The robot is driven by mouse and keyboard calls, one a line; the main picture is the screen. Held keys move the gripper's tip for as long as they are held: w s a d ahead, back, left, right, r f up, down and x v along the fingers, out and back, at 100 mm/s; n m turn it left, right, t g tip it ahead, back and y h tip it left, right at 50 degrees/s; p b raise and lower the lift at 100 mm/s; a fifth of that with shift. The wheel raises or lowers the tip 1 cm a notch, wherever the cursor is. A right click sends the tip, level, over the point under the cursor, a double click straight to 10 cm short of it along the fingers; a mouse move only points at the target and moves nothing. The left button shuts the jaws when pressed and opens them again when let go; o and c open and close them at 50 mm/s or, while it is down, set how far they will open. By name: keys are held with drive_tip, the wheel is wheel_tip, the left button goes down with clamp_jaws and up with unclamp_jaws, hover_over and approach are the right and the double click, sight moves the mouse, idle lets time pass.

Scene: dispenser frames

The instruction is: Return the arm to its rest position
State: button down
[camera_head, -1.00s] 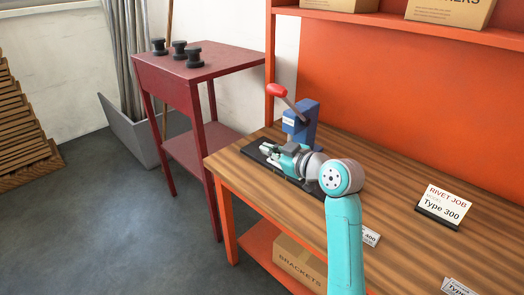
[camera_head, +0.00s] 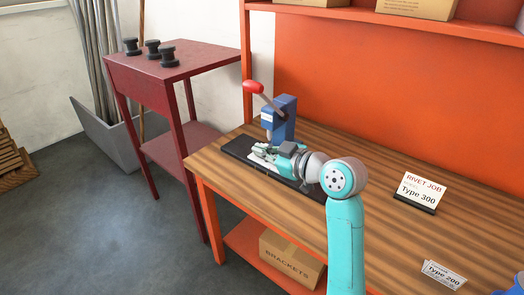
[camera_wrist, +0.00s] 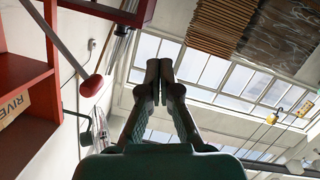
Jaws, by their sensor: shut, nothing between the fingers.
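My arm is bent over the wooden workbench in the head view. My gripper (camera_head: 262,152) points left, low over the black base plate (camera_head: 238,146) of the blue lever press (camera_head: 284,117), just in front of the press. Whether it touches the plate I cannot tell. In the wrist view my gripper (camera_wrist: 159,66) has its fingertips together, with nothing between them. The press's red-knobbed lever (camera_head: 254,87) stands above and behind my gripper; the red knob also shows at the left of the wrist view (camera_wrist: 91,86).
The wooden bench (camera_head: 375,215) holds a Type 300 sign (camera_head: 421,190) at right and a Type 200 sign (camera_head: 443,274) in front. A brackets box (camera_head: 290,262) sits on the lower shelf. A dark red table (camera_head: 175,66) with black spools (camera_head: 168,57) stands at left.

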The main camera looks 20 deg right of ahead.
drive_tip(key=s+d+f+m+t+h, duration=0.1)
drive_tip(key=s+f+m+h, duration=0.25)
drive_tip(key=s+f, duration=0.8)
drive_tip(key=s+d+f+m+h, duration=0.15)
drive_tip(key=s+f+m, duration=0.5)
drive_tip(key=f, duration=0.75)
drive_tip(key=s+f+h, duration=0.3)
drive_tip(key=s, duration=1.4)
drive_tip(key=v, duration=1.7)
drive_tip(key=shift+s+d+r, duration=0.15)
drive_tip(key=shift+s+d, duration=0.15)
drive_tip(key=shift+d, duration=0.05)
